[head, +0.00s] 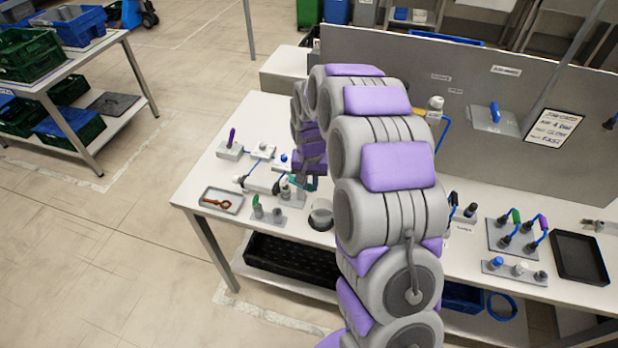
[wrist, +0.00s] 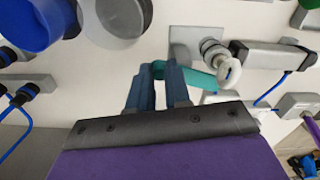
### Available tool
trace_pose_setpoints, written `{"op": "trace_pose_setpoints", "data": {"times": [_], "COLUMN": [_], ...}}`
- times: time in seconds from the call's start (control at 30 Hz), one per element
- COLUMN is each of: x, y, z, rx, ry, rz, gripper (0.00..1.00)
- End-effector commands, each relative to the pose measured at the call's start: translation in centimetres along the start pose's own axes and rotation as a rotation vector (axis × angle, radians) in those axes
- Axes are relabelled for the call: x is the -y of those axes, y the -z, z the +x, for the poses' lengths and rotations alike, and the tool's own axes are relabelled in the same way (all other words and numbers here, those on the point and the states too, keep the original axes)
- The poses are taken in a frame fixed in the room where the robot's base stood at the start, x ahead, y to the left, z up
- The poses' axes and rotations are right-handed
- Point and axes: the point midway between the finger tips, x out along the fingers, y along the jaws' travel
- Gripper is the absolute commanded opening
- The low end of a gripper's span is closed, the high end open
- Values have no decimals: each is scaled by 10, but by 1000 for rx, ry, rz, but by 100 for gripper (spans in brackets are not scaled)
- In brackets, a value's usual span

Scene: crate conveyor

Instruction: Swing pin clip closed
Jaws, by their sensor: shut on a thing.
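My gripper (wrist: 160,75) is shut on a teal piece (wrist: 198,79), which looks like the pin clip, in the wrist view. The teal piece runs from between the dark blue fingers to the right, towards a grey metal fitting (wrist: 211,47) with a white round end. I cannot tell whether the clip is latched or where its pivot is. In the head view my gripper (head: 308,183) is low over the left part of the workbench (head: 262,110), and a bit of teal (head: 295,184) shows beside it. My arm hides part of this area.
A grey panel (head: 400,65) stands behind.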

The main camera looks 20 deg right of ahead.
Motion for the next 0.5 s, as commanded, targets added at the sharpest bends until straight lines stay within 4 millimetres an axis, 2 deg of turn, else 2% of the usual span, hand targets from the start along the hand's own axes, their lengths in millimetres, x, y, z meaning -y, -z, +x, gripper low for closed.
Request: {"op": "trace_pose_setpoints", "data": {"times": [0.03,0.23,0.5], "x": [-1,-2,-3], "y": [1,6,8], "z": [-5,-4,-1], "rx": [3,3,-2], "ry": [-1,1,1], "rz": [-43,-210,-280], "gripper": [0,0,0]}}
